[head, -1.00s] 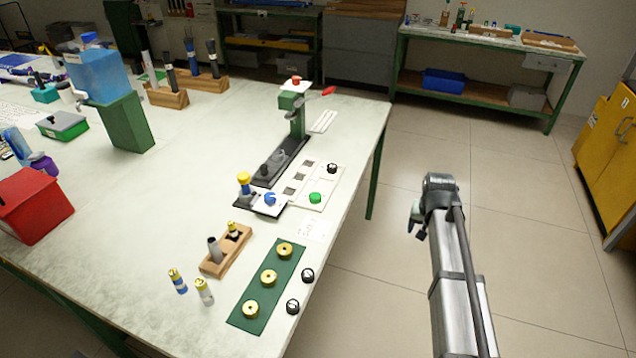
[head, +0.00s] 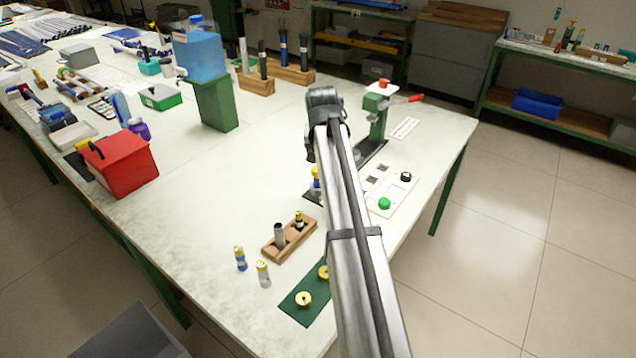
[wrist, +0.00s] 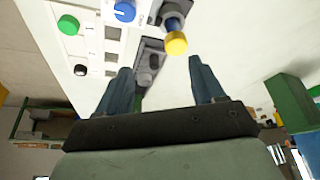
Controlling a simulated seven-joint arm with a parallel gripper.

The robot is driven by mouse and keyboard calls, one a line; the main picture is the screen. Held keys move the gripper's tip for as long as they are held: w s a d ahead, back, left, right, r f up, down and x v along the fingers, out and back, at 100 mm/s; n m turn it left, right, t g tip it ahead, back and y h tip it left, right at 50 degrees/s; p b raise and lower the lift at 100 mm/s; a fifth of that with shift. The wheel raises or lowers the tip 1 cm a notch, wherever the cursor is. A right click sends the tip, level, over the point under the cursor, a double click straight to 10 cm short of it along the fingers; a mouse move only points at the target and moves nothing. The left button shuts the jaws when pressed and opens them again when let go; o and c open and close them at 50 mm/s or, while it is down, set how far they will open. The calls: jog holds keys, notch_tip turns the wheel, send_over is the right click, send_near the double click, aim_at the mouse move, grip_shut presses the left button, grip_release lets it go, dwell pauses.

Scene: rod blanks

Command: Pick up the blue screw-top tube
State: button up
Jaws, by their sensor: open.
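A blue piece with a yellow screw cap (head: 316,172) stands by the bench press in the head view, partly hidden by my arm. In the wrist view the yellow-capped blue piece (wrist: 175,32) shows beyond the fingertips, a little right of centre. A small blue tube with yellow ends (head: 240,258) stands near the table's front, and a taller blue tube with a dark top (head: 283,48) stands in a back wooden rack. I cannot tell which of these the task means. My gripper (wrist: 163,76) is open, with nothing between its fingers.
The green press (head: 377,115) with a red handle stands near the right edge. A panel with a green knob (head: 384,204), a wooden block (head: 270,252) and a green mat (head: 290,308) lie nearby. A red box (head: 125,165) is at left. The table's middle is clear.

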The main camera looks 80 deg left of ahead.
jog(key=s, duration=0.2)
send_near(318, 182)
jog(key=x, duration=0.3)
jog(key=a+x, duration=0.1)
jog(key=x, duration=0.2)
jog(key=a+x, duration=0.1)
jog(key=x, duration=0.1)
jog(key=shift+w+a, duration=0.15)
jog(key=shift+w, duration=0.05)
jog(key=c, duration=1.1)
